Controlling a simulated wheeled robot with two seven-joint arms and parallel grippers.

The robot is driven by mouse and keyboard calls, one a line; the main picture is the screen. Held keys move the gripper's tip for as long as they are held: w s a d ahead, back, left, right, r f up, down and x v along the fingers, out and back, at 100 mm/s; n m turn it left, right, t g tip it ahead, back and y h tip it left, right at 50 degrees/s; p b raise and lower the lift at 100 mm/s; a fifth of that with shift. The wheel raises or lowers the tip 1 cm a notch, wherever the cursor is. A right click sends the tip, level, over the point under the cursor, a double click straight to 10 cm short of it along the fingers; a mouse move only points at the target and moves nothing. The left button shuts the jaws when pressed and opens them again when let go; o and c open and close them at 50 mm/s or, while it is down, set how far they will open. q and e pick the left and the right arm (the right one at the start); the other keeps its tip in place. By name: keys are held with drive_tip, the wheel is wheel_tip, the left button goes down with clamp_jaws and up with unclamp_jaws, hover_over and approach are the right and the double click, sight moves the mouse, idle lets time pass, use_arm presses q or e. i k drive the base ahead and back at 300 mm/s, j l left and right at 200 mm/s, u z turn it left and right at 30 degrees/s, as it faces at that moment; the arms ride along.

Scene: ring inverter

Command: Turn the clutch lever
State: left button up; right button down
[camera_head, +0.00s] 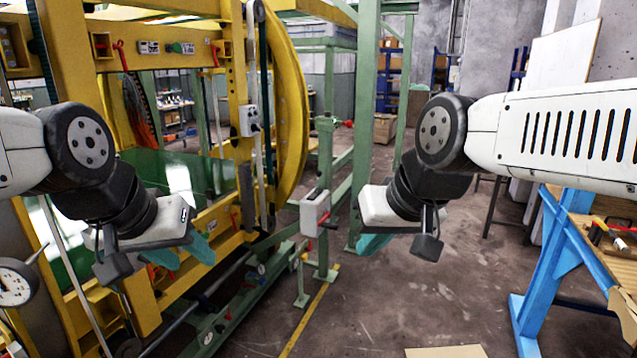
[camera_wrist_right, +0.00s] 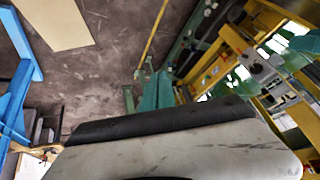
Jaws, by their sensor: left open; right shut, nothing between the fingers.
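A small grey box (camera_head: 315,213) with a red-and-black handle (camera_head: 328,223) on its right side stands on a green post in front of the ring machine; I cannot tell whether this is the clutch lever. Another red lever (camera_head: 120,55) sits high on the yellow frame at left. My left gripper (camera_head: 183,257) is open and empty, with teal fingers in front of the machine's lower frame. My right gripper (camera_head: 374,246) is shut and empty, to the right of and apart from the grey box. Its teal fingertips also show in the right wrist view (camera_wrist_right: 154,90).
The yellow ring machine (camera_head: 291,110) fills the left, with green rails (camera_head: 240,305) low in front. A green column (camera_head: 367,120) stands behind the right gripper. A blue workbench (camera_head: 550,250) with tools is at right. The floor (camera_head: 430,300) between is mostly clear.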

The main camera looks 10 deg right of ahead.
sight(320, 173)
drive_tip(key=i+l, duration=0.2)
drive_tip(key=l, duration=0.15)
drive_tip(key=i+l, duration=0.2)
drive_tip(key=l, duration=0.15)
drive_tip(key=i+l, duration=0.2)
drive_tip(key=l, duration=0.15)
drive_tip(key=i+u, duration=0.1)
drive_tip(key=i, duration=1.25)
drive_tip(key=i+j, duration=0.55)
drive_tip(key=i, duration=0.3)
